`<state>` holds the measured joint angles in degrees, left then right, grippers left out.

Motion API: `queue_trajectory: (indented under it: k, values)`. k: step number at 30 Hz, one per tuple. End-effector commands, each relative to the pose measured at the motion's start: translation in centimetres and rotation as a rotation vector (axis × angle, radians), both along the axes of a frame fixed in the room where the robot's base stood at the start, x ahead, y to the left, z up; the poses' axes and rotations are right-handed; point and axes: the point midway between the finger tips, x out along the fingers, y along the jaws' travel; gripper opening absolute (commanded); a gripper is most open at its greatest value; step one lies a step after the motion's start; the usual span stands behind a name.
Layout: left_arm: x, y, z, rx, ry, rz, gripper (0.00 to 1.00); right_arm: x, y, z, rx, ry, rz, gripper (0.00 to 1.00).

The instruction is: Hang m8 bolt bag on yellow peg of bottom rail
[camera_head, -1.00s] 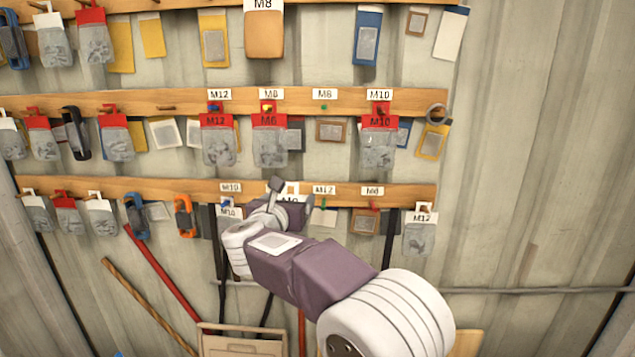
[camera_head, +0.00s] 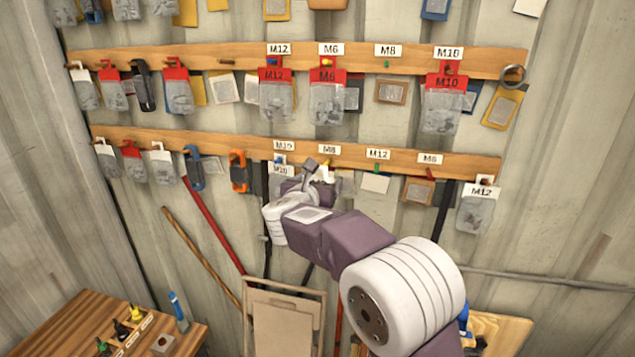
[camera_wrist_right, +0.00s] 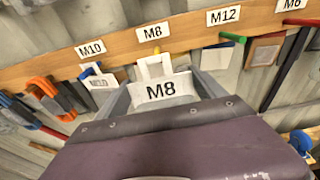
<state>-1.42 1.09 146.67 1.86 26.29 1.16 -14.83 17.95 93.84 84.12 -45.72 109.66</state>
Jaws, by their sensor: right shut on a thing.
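My right gripper (camera_head: 320,172) is at the bottom rail (camera_head: 225,147), just under its M8 label (camera_head: 329,149). In the right wrist view it is shut on the m8 bolt bag, whose white header (camera_wrist_right: 167,89) reads M8. The header's white hanging loop (camera_wrist_right: 154,66) points up to the rail. A bit of the yellow peg (camera_head: 325,168) shows by the gripper in the head view. I cannot tell whether the loop is around the peg. The bag's lower part is hidden by the gripper. My left gripper is not in view.
An M10 bag (camera_head: 282,170) hangs close on the left. The green peg (camera_head: 370,171) under M12 is on the right, then an M12 bag (camera_head: 478,207) at the rail's end. A workbench (camera_head: 80,320) stands low left. The wall right of the rails is bare.

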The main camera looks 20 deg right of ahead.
Motion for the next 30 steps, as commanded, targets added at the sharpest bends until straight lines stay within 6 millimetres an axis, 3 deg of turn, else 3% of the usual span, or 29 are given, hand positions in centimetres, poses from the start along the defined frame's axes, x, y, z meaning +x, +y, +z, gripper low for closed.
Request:
queue_trajectory:
  k: [24,30]
  values:
    - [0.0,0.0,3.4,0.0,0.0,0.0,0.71,5.1,-3.3,-0.2,0.0,0.001,-0.002,0.35]
    - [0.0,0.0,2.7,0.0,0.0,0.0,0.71,5.9,-3.7,-0.9,-0.001,-0.001,-0.001,0.35]
